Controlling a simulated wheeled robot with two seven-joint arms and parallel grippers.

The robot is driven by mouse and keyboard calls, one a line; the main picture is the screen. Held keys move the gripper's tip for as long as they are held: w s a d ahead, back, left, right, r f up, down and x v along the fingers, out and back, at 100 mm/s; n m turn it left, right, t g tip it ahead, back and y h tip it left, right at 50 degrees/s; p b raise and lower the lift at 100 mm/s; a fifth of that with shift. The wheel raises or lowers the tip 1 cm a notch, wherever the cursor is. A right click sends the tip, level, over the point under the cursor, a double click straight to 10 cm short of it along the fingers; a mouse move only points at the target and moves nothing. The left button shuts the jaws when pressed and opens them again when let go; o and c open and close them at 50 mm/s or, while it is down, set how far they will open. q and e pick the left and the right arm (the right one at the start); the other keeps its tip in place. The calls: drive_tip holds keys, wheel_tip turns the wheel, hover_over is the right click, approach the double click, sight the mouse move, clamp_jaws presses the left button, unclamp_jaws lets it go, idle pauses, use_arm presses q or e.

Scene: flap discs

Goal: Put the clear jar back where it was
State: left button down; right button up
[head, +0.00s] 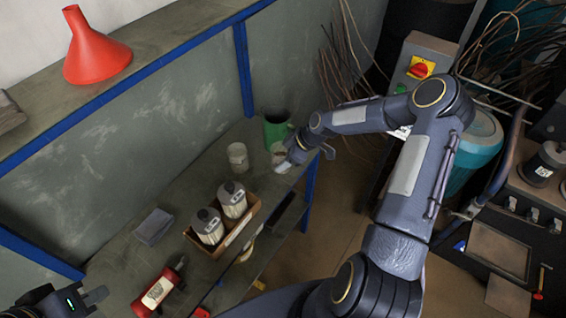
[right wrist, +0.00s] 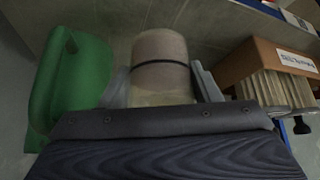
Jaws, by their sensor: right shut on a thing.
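The clear jar (right wrist: 161,84) is between the fingers of my right gripper (right wrist: 162,90), which is shut on it; a dark band crosses the jar. In the head view the jar (head: 278,152) is at the right end of the workbench, partly hidden by my right gripper (head: 285,160). I cannot tell whether its base touches the bench. A similar pale jar (head: 238,158) stands on the bench to its left. My left gripper (head: 97,297) is at the lower left corner, away from the jars; its opening is unclear.
A green jug (head: 275,130) stands close behind the held jar and fills the left of the wrist view (right wrist: 75,90).

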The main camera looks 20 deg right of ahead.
drive_tip(key=f, duration=0.1)
drive_tip(key=f+p, duration=0.1)
drive_tip(key=f, duration=0.1)
drive_tip(key=shift+w+a, duration=0.2)
drive_tip(key=shift+a, duration=0.05)
drive_tip(key=shift+f+p, duration=0.3)
drive_tip(key=shift+f, duration=0.2)
drive_tip(key=o, duration=1.2)
drive_tip(key=shift+c, duration=0.2)
drive_tip(key=shift+r, duration=0.1)
